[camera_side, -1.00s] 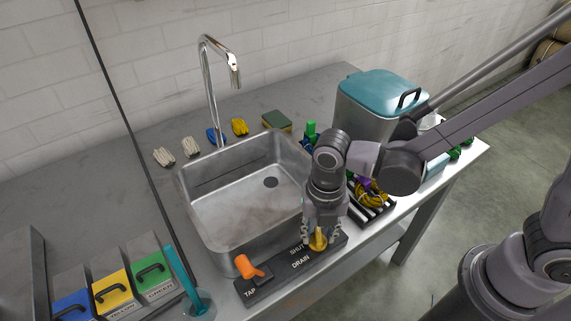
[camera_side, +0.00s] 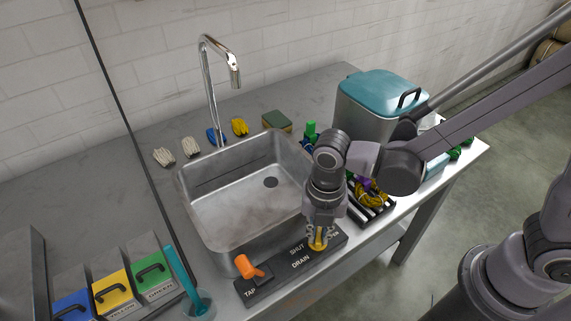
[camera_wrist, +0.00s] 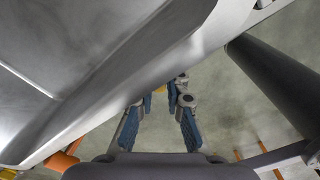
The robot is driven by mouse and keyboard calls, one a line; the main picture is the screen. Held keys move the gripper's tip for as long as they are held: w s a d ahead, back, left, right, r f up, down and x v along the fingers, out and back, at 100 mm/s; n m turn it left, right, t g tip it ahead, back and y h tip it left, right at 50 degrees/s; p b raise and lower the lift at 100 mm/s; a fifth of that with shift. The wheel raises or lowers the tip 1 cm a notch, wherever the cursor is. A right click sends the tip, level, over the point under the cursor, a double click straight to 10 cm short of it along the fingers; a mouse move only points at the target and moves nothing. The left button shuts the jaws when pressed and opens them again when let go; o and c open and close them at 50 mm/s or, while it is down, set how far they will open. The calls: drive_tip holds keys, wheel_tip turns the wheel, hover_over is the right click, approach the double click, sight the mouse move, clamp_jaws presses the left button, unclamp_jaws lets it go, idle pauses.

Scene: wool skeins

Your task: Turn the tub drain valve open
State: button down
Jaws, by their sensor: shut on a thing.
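The yellow drain valve (camera_side: 318,246) stands on the dark control panel (camera_side: 276,280), by the words DRAIN and SHUT. My gripper (camera_side: 317,235) points down over the valve and is shut on its handle; the fingers hide much of it. In the wrist view my gripper (camera_wrist: 160,110) shows its two blue-padded fingers, with only a small bit of yellow between them. The handle's exact angle is hard to tell. The metal tub (camera_side: 225,205) is beside the panel, with a dark drain hole (camera_side: 270,182) in its floor.
An orange tap handle (camera_side: 252,268) sits on the panel to the left. A chrome faucet (camera_side: 213,95) rises behind the tub. A teal-lidded bin (camera_side: 380,92) and a dark rack with coloured skeins (camera_side: 370,200) are to the right. Small skeins and a sponge (camera_side: 277,121) lie behind the tub.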

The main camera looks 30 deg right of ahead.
drive_tip(key=m, duration=1)
idle(0.6)
drive_tip(key=c, duration=1.4)
unclamp_jaws()
drive_tip(key=shift+o, duration=0.2)
